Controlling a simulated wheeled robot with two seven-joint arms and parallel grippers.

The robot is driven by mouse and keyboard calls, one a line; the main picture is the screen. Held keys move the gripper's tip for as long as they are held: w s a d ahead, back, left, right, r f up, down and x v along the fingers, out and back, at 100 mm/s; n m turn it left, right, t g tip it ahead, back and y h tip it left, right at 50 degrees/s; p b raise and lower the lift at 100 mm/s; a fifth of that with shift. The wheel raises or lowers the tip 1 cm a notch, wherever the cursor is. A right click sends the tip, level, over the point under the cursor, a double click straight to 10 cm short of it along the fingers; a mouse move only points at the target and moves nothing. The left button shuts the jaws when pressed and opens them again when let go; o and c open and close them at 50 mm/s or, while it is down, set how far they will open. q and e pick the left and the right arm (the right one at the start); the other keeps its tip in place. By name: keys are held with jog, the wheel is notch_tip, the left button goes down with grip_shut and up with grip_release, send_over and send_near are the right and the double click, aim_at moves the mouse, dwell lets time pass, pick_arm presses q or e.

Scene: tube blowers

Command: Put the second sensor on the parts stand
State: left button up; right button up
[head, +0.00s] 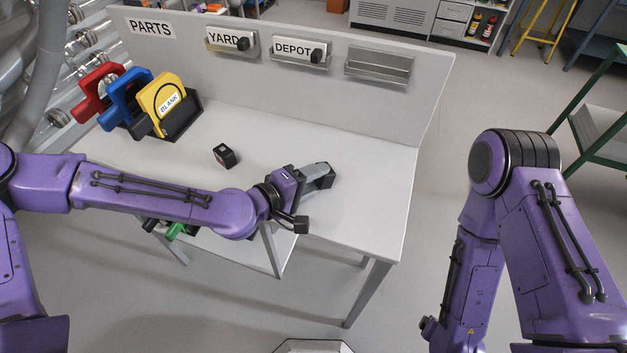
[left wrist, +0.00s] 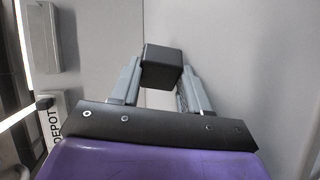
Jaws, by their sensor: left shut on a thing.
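My left gripper (head: 322,176) is over the right half of the grey table of the parts stand (head: 375,170). In the left wrist view its two grey fingers (left wrist: 158,92) are shut on a dark block-shaped sensor (left wrist: 162,68) held at their tips. In the head view the gripper largely hides that block. A second small black sensor (head: 224,155) lies on the table, left of the gripper and apart from it. The stand's back panel carries a PARTS sign (head: 151,27). My right arm shows at the right, but its gripper is out of view.
Red (head: 92,100), blue (head: 122,95) and yellow (head: 167,105) frames stand in a black rack at the table's left. YARD (head: 222,39) and DEPOT (head: 292,48) plates and an empty metal holder (head: 379,66) are on the back panel. The table's middle is mostly clear.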

aim_at(318, 179)
pick_arm(q)
jog(key=o, duration=1)
jog(key=shift+s+f, duration=0.35)
jog(key=shift+f, duration=0.4)
jog(key=shift+r, duration=0.25)
jog(key=shift+w+r+p, duration=0.1)
jog(key=shift+r+p, duration=0.45)
jog(key=shift+p, duration=0.3)
jog(key=v, duration=0.3)
jog(key=shift+a+b, duration=0.35)
jog(key=v, duration=0.2)
jog(key=shift+a+r+p, duration=0.15)
jog(key=shift+r+p, duration=0.25)
jog(key=shift+r, duration=0.05)
jog(key=p+v, duration=0.2)
jog(key=p, duration=0.1)
jog(key=p+v, duration=0.3)
jog(key=shift+r, duration=0.2)
jog(key=shift+s+a+f+p, duration=0.1)
jog(key=shift+s+p, duration=0.15)
jog(key=shift+p, duration=0.45)
jog(key=shift+s+a+f, duration=0.1)
jog(key=shift+a+f, duration=0.05)
